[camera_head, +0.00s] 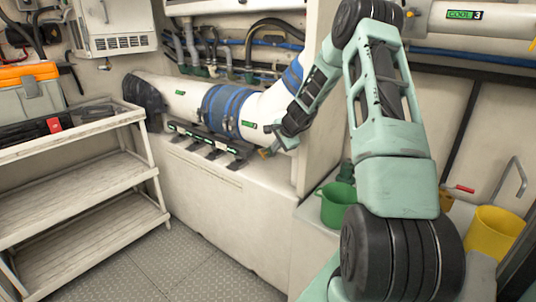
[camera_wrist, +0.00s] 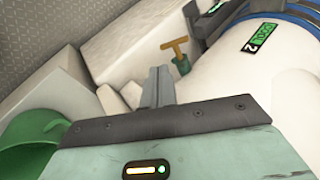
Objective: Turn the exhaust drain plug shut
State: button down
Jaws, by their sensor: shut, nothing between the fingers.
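The drain plug is a brass T-shaped handle on a green base (camera_wrist: 179,55); in the wrist view it stands just beyond and to the right of my fingertips. In the head view a small brass bit (camera_head: 264,153) shows below the pipe, close to my gripper. The white exhaust pipe (camera_head: 180,95) has blue bands and green labels; its side also fills the right of the wrist view (camera_wrist: 260,75). My gripper (camera_wrist: 160,72) is shut and empty, with a visible gap to the handle. In the head view the fingertips are hard to make out.
A green bucket (camera_head: 337,205) stands below and right of the pipe ledge. A yellow bucket (camera_head: 495,232) is at the far right. A white shelf rack (camera_head: 90,215) with a toolbox (camera_head: 30,92) stands at left. Open grey floor (camera_head: 185,265) lies between the rack and ledge.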

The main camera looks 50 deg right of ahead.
aim_at(265, 159)
jog(key=x, duration=0.3)
jog(key=p+x, duration=0.1)
jog(key=x, duration=0.3)
jog(key=shift+w+r+p, duration=0.1)
jog(key=shift+w+p, duration=0.2)
jog(key=shift+w, duration=0.15)
jog(key=shift+w+f+b, duration=0.1)
jog(key=shift+f+b, duration=0.15)
jog(key=shift+b, duration=0.35)
jog(key=shift+f+b, duration=0.1)
jog(key=shift+b, duration=0.3)
